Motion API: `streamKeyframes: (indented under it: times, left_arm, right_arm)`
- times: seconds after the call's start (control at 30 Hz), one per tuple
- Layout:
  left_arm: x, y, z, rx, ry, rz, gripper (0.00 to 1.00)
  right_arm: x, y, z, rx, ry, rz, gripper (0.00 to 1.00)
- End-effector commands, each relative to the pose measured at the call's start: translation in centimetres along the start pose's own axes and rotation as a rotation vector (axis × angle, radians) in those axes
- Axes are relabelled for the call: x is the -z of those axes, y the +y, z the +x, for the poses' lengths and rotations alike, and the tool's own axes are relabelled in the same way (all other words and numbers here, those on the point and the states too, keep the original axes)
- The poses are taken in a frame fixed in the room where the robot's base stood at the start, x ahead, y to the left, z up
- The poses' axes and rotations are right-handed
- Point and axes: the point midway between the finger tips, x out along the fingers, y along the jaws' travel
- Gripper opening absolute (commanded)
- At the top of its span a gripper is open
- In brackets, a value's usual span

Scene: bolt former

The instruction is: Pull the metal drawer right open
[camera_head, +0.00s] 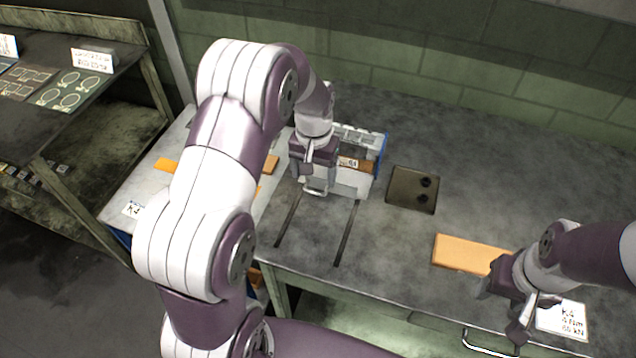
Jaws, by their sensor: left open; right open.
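A metal bar handle (490,343) shows at the front edge of the bench, low at the right; I take it for the handle of the metal drawer. The drawer's front is mostly out of sight below the bench edge, so I cannot tell how far it stands out. My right gripper (516,314) is open and empty just above and to the right of this handle, and looks apart from it. My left gripper (312,174) is open over the bench, in front of a white and blue machine (352,180); my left arm hides part of that machine.
An orange block (470,255) lies beside my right gripper, and a white label card (563,320) is to its right. A dark plate with two black knobs (413,190) is on the grey bench (500,180). Two slots run along the bench. A shelf (75,105) stands left.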

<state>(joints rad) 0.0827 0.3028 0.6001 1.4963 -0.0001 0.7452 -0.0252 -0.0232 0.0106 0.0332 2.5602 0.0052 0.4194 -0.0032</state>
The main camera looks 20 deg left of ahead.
Motion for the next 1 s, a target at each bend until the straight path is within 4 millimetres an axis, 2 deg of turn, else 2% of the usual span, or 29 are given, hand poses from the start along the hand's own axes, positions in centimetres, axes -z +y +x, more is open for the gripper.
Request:
streamKeyframes:
  times: [0.1, 0.23, 0.4, 0.57, 0.6, 0.67, 0.8, 1.0]
  left_arm:
    - [0.0, 0.0, 2.6, 0.000, -0.002, 0.000, 0.77]
    - [0.0, 0.0, 4.5, 0.000, -0.001, 0.000, 0.77]
    - [0.1, 0.0, 5.4, 0.000, 0.003, 0.000, 0.77]
    - [0.1, 0.0, 5.4, 0.000, 0.003, 0.000, 0.77]
    - [0.1, 0.0, 5.4, 0.000, 0.003, 0.000, 0.74]
    - [0.1, 0.0, 5.4, 0.000, 0.003, 0.000, 0.54]
    - [0.1, 0.0, 5.3, 0.000, 0.003, 0.000, 0.09]
    - [-0.2, 0.0, 5.3, 0.000, 0.003, 0.001, 0.09]
  right_arm:
    - [0.1, 0.0, -0.3, 0.000, 0.000, 0.000, 0.54]
    - [0.1, 0.0, -0.5, 0.000, 0.000, 0.000, 0.54]
    - [0.1, 0.0, -0.5, 0.000, 0.000, 0.000, 0.54]
    - [0.1, 0.0, -0.5, 0.000, 0.000, 0.000, 0.54]
    - [0.1, 0.0, -0.5, 0.000, 0.000, 0.000, 0.54]
    - [0.1, 0.0, -0.5, 0.000, 0.000, 0.000, 0.54]
    - [0.1, 0.0, -0.5, 0.000, 0.000, 0.000, 0.54]
    - [0.1, 0.0, -0.6, 0.000, 0.000, 0.000, 0.54]
